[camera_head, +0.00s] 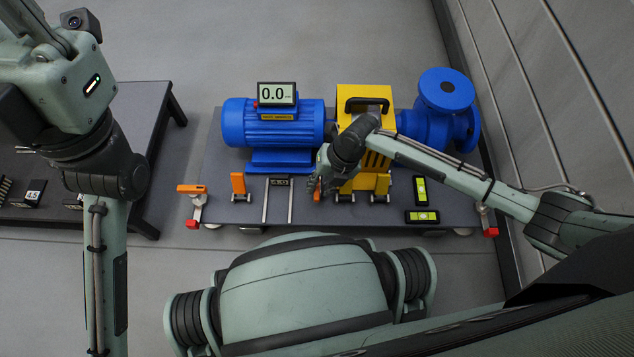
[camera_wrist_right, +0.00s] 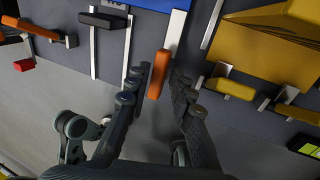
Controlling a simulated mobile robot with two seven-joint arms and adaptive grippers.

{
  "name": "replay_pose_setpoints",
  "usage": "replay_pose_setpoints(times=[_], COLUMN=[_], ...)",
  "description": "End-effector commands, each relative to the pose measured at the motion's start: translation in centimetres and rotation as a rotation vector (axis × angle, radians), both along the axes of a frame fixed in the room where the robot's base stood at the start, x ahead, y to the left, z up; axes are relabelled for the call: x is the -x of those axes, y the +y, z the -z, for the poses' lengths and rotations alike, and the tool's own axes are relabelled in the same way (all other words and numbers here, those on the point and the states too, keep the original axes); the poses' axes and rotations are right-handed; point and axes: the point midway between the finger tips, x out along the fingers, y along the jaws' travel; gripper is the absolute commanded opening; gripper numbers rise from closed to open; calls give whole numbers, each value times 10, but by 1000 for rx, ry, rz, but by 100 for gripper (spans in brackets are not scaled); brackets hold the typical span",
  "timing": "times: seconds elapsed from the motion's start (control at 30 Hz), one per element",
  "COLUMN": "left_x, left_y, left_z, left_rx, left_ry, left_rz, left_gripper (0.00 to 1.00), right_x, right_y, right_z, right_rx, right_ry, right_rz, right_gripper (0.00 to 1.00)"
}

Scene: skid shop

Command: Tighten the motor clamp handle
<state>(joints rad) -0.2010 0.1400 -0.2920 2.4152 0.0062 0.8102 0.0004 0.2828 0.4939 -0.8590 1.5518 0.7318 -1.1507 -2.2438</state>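The motor clamp handle is a small orange bar (camera_wrist_right: 158,75) on a metal bracket at the front of the blue motor (camera_head: 270,122). In the right wrist view it stands between the two dark fingers of my right gripper (camera_wrist_right: 160,82), with narrow gaps seeming to show on both sides. In the head view my right gripper (camera_head: 318,183) mostly hides this handle. A second orange handle (camera_head: 238,183) stands upright further left. My left arm is at the left edge in the head view; I cannot make out its fingertips.
A display reading 0.0 (camera_head: 276,93) sits on the motor. Beside it are a yellow guard (camera_head: 365,97) with yellow clamps in front and a blue pump (camera_head: 446,100). A small gauge block (camera_head: 279,181) lies across two rails. Green levels (camera_head: 422,217) lie at right. A dark table (camera_head: 135,130) stands left.

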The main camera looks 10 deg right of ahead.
Motion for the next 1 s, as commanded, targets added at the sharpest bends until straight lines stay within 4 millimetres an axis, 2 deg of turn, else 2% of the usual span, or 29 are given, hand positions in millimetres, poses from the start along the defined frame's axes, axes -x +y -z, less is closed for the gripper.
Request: replay_pose_setpoints(times=[0.03,0.13,0.33,0.6,1.0], left_x=[0,0,0,0,0], left_y=[0,0,0,0,0], left_z=[0,0,-8,-30,-32], left_rx=[0,0,-2,-1,-1], left_ry=[0,0,-2,0,0], left_rz=[0,0,2,1,0], left_gripper=[0,0,0,0,0], right_x=[0,0,0,0,-3], right_y=[0,0,0,0,-1], right_z=[0,0,-3,-3,-2], right_rx=[0,0,1,-1,-1], right_ry=[0,0,2,-1,-5], right_rz=[0,0,35,222,261], right_gripper=[13,0,0,0,0])
